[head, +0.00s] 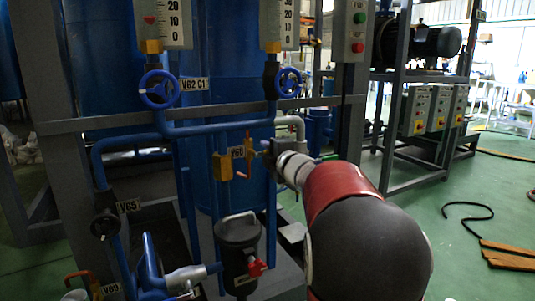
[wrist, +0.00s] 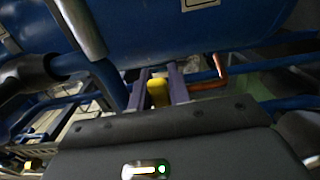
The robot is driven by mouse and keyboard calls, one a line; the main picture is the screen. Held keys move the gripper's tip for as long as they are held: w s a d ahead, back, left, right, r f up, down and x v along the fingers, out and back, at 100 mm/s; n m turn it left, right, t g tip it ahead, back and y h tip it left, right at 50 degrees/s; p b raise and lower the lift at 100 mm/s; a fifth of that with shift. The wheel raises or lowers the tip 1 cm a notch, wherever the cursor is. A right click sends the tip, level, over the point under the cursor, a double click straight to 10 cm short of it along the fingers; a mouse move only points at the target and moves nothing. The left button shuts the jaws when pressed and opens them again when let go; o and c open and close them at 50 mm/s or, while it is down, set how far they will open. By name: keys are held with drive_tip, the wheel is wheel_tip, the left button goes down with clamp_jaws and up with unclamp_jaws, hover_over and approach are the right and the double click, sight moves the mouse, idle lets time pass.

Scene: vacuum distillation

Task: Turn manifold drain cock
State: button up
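An orange handle (wrist: 216,77) sticks out just right of the fingers. Another red handle (head: 257,268) is on the dark canister lower down. Which handle is the drain cock is not clear.
A large blue tank (head: 235,130) stands behind the pipes. Blue handwheels (head: 159,89) and a grey frame bar (head: 110,121) are above. A dark canister (head: 238,245) hangs below. Green floor (head: 460,235) on the right is open, with a black hose on it.

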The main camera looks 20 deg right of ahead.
drive_tip(key=o, duration=0.4)
drive_tip(key=shift+c, duration=0.2)
drive_tip(key=s, duration=0.7)
drive_tip(key=shift+s, duration=0.4)
drive_tip(key=shift+d+r, duration=0.1)
drive_tip(key=s+a+f+m+g+p, duration=0.2)
drive_tip(key=s+a+f+m+g, duration=0.2)
drive_tip(key=s, duration=0.5)
drive_tip(key=s+a+f+m+g+p, duration=0.2)
drive_tip(key=s+a+f+m+g, duration=0.2)
drive_tip(key=s+a+m, duration=0.4)
drive_tip(key=s+a+f+m+g+p, duration=0.3)
drive_tip(key=s+a+m, duration=0.3)
drive_tip(key=s, duration=0.6)
drive_tip(key=shift+s+a+f+m+g+h, duration=0.2)
drive_tip(key=shift+a+f+m+g+h, duration=0.15)
drive_tip(key=shift+g, duration=0.35)
